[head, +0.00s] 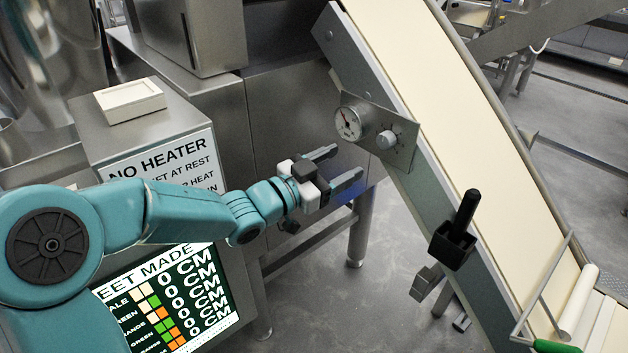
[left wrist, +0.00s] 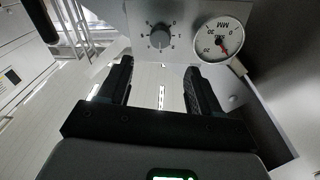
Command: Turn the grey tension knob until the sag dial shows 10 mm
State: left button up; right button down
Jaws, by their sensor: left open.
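The grey tension knob (head: 386,140) sits on a metal plate (head: 402,156) on the side of the sloping conveyor. It also shows in the left wrist view (left wrist: 159,37), with a printed scale around it. The round white sag dial (head: 348,122) is beside the knob; in the left wrist view the dial (left wrist: 221,40) is marked MM and has a red needle, its exact reading too small to tell. My left gripper (head: 341,166) is open and empty, to the left of and a little below the knob, apart from it. My right gripper is not in view.
The sloping conveyor (head: 430,75) carries a pale belt. A black holder (head: 452,247) with a black handle is fixed lower on its side. A NO HEATER sign (head: 165,165) and a lit display (head: 170,300) are at left. Open floor (head: 350,300) lies below my gripper.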

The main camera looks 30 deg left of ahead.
pick_arm(q)
jog(key=v, duration=0.6)
jog(key=shift+s+a, duration=0.1)
jog(key=shift+s, duration=0.05)
jog(key=s+d+f+n+g+p, duration=0.1)
jog(key=d+f+n+g+p, duration=0.4)
jog(key=f, duration=0.7)
jog(key=s+d+f+g+p, duration=0.1)
jog(key=d+f+g+p, duration=0.15)
jog(key=d+f, duration=0.7)
jog(key=s+f+n+g+y, duration=0.3)
jog(key=s+f+g, duration=0.6)
jog(key=s+f, duration=0.6)
jog(key=s+n, duration=0.1)
jog(key=s, duration=0.3)
jog(key=shift+a+f, duration=0.2)
jog(key=shift+a, duration=0.2)
